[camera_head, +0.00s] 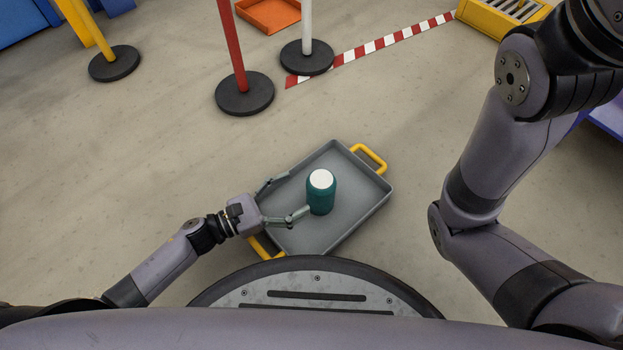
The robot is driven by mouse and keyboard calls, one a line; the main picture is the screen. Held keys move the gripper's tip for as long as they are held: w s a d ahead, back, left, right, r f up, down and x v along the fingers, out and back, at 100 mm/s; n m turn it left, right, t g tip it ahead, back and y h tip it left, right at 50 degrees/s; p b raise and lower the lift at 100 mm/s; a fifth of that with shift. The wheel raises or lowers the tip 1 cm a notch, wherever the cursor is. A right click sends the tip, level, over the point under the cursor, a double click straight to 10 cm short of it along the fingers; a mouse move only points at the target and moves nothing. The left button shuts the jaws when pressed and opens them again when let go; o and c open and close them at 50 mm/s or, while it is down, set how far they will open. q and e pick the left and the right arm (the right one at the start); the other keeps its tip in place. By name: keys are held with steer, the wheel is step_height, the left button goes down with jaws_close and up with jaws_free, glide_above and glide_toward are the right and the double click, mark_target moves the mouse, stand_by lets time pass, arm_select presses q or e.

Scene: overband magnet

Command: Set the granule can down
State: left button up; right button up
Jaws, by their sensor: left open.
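The granule can (321,197) is a teal cylinder with a white top. It stands upright in the grey tray (345,228), which has yellow handles at two ends and lies on the floor in front of my base. My left gripper (291,197) is open at the left of the can, its fingers spread over the tray. The nearer finger's tip is close to the can's left side; I cannot tell whether it touches. My right arm crosses the right side of the picture, and its gripper is out of view.
A red post (233,45) and a white post (307,28) on black bases stand beyond the tray, near a red-and-white floor stripe (385,42). An orange tray (268,14) and a yellow box (500,16) lie farther back. Bare floor surrounds the grey tray.

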arm_select(q)
steer(key=shift+p+v, duration=0.55)
steer(key=shift+v, duration=1.75)
